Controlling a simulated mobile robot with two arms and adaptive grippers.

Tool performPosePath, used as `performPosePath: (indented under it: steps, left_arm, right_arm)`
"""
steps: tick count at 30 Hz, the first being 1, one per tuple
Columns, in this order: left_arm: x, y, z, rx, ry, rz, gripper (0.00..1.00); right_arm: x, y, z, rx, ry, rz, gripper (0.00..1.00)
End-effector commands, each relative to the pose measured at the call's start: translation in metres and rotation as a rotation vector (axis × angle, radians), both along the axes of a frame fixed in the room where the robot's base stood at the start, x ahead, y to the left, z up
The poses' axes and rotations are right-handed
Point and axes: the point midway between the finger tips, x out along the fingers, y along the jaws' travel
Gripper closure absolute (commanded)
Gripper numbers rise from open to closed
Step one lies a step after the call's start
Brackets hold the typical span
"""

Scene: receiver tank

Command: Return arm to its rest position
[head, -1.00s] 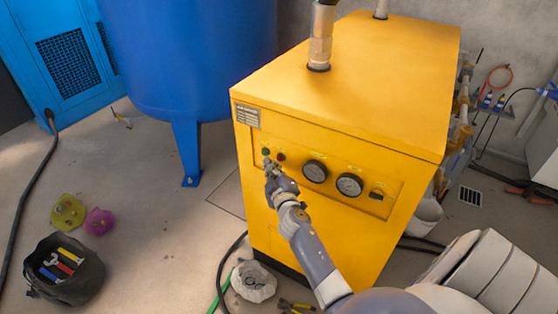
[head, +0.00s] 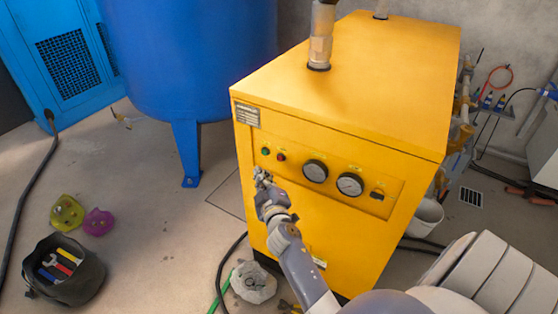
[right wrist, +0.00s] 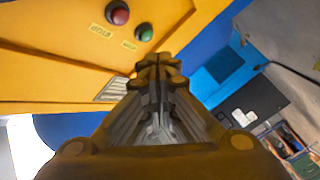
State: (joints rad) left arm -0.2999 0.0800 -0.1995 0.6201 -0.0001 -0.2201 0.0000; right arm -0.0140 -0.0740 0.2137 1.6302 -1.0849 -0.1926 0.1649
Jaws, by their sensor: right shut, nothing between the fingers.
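My right gripper (head: 262,178) is shut and empty, just below the buttons on the front of the yellow cabinet (head: 222,238)... My right arm reaches up from the bottom right of the head view. The green button (head: 265,151) and the red button (head: 281,157) on the cabinet's panel are both uncovered. In the right wrist view the shut fingers (right wrist: 158,75) show below the red button (right wrist: 117,13) and the green button (right wrist: 144,32). I cannot tell whether the fingertips touch the cabinet. My left gripper is not in view.
Two gauges (head: 315,171) sit right of the buttons. A blue tank (head: 190,60) stands behind at the left. A black tool bag (head: 62,270) and a grey stone-like object (head: 254,282) lie on the floor. Open floor lies to the left of the arm.

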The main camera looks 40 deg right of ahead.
Motion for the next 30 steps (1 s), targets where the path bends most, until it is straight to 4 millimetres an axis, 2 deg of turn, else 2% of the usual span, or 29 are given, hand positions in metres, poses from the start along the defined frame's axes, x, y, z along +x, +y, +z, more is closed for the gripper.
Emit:
performPosePath:
  steps: [20,23,26,29,30]
  left_arm:
    - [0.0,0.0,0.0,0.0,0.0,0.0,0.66]
    - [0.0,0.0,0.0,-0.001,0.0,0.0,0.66]
    - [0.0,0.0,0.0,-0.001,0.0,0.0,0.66]
    - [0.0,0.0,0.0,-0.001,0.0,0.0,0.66]
    - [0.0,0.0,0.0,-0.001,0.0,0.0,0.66]
  right_arm:
    - [0.0,0.0,0.0,-0.001,0.0,0.001,1.0]
    - [0.0,0.001,-0.005,0.005,0.007,0.003,1.0]
    - [-0.003,0.01,-0.032,0.039,0.05,0.022,1.0]
    - [-0.014,0.026,-0.085,0.107,0.136,0.051,1.0]
    - [-0.022,0.035,-0.111,0.143,0.18,0.064,1.0]
